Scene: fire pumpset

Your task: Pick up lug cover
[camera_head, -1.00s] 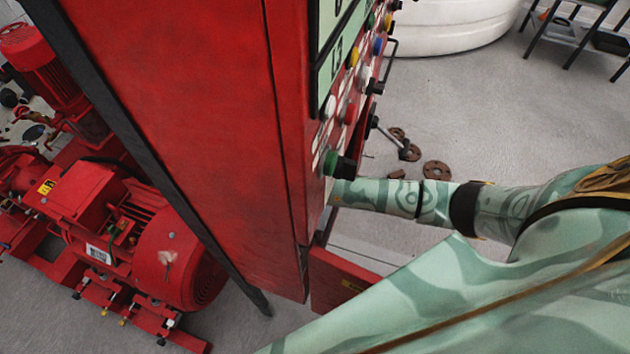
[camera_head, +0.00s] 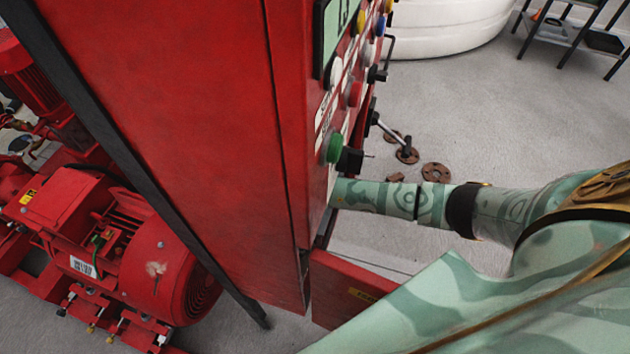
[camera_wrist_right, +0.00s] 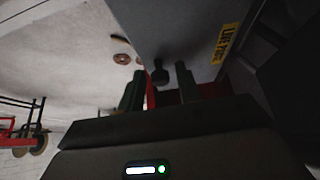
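What looks like the lug cover is a grey panel (camera_wrist_right: 185,35) with a yellow label (camera_wrist_right: 228,42) in the right wrist view. A dark knob (camera_wrist_right: 160,73) sticks out from its lower edge. My right gripper (camera_wrist_right: 160,69) is open, with one dark finger on each side of the knob. I cannot tell whether either finger touches it. In the head view my right arm reaches in from the right, and its gripper is hidden behind the red cabinet (camera_head: 180,130). My left gripper is in neither view.
The cabinet front carries several knobs and a green button (camera_head: 334,148). A low red panel (camera_head: 345,290) stands beside my right arm. Red pump machinery (camera_head: 130,240) is at the left. Rusty flanges (camera_head: 436,173) lie on the open floor. A white tank (camera_head: 440,25) stands behind.

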